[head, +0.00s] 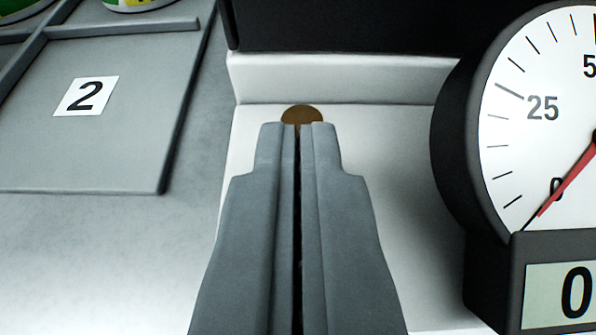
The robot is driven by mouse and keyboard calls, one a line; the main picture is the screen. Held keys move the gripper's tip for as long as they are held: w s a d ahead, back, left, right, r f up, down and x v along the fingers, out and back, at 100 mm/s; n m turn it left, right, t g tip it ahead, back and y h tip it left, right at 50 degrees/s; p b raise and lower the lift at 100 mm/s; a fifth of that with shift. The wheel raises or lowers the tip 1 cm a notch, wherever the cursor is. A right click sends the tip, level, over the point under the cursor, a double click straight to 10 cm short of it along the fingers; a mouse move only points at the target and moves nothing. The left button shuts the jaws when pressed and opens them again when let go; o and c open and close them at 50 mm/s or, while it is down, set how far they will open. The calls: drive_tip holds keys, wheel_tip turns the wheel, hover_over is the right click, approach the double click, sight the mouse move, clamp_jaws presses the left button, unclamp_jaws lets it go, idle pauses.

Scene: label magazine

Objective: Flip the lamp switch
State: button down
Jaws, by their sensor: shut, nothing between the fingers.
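My gripper (297,128) is shut and empty, pointing away from the camera over a white housing (400,150). A small brown-gold round piece (302,113) shows just beyond the fingertips on the white housing. Its lower part is hidden behind the fingertips. I cannot tell whether it is the lamp switch, nor whether the fingertips touch it. No lamp can be made out in this view.
A black gauge (450,150) with a white dial, red needle and digital readout stands close on the right. A grey tray (130,140) with a "2" label (86,96) lies at left. A dark panel (340,25) is behind. Bare grey surface lies at lower left.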

drive_tip(key=shift+s+f, duration=0.1)
drive_tip(key=shift+f, duration=1)
drive_tip(key=shift+s+f+t, duration=0.15)
drive_tip(key=shift+f+t, duration=0.25)
drive_tip(key=shift+f, duration=0.1)
drive_tip(key=shift+r, duration=0.3)
drive_tip(key=shift+r, duration=0.6)
